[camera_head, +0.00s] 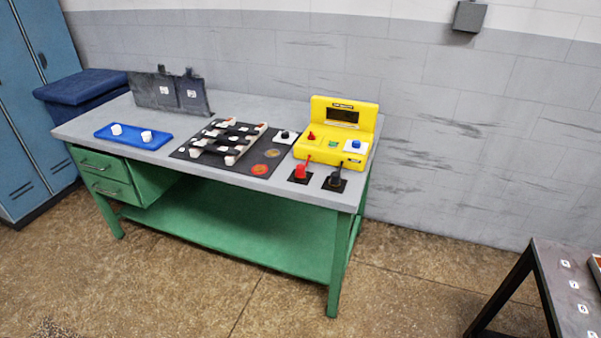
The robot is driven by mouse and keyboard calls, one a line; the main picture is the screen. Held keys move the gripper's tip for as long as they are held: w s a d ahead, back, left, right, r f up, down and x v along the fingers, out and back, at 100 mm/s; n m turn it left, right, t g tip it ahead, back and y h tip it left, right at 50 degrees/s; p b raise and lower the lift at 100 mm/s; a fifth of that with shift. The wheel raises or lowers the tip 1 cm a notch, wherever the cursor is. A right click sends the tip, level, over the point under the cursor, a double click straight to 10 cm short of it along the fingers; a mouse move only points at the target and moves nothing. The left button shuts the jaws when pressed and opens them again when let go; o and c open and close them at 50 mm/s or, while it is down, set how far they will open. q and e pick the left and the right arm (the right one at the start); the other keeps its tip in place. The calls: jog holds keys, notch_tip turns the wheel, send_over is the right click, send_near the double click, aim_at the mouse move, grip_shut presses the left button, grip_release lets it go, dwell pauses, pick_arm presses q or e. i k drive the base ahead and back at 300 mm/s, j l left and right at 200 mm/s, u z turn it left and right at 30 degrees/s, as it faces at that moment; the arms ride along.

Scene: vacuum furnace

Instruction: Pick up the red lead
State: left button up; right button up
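The red lead (300,171) stands on a small dark square near the front right of the grey-topped workbench (170,156). A black lead (335,179) stands on a similar dark square just to its right. Both are just in front of a yellow meter-like box (320,148) with a dark display, a red knob or terminal and a blue button on a white patch. Neither of my grippers shows in the head view, so I see nothing held.
A black mat with a white-and-black rack (228,142) lies mid-bench. A blue tray (133,135) with two white pieces is at the left, with dark upright panels (169,92) behind. Blue lockers stand far left. A dark table (566,287) is at lower right, with open floor between.

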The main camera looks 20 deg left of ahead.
aim_at(299, 175)
jog(key=i+u, duration=0.25)
jog(key=i, duration=0.35)
jog(key=i+l+u, duration=0.2)
jog(key=i, duration=0.4)
